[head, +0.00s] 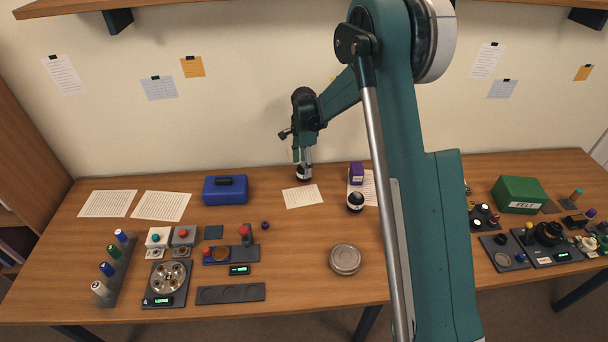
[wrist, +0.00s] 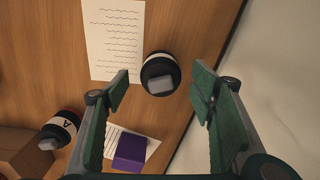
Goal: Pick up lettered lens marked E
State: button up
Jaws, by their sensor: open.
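A black lens with a white band (head: 304,174) stands at the back of the table, right under my gripper (head: 303,160). In the wrist view the same lens (wrist: 157,66) lies between the spread green fingers of my gripper (wrist: 161,92), with a gap on both sides. Its grey top block faces the camera and no letter is readable on it. A second black lens (head: 355,202) stands to the right in the head view. In the wrist view this second lens (wrist: 62,128) shows a white band marked A. I see no E on either lens.
A purple box (head: 356,169) stands behind the second lens. A paper sheet (head: 303,196) lies in front of the nearer lens. A blue case (head: 226,189) is to the left, a round metal tin (head: 345,259) in front. The wall is close behind.

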jog(key=shift+f, duration=2.5)
jog(key=c, duration=1.3)
jog(key=shift+r, duration=0.2)
jog(key=shift+r, duration=4.9)
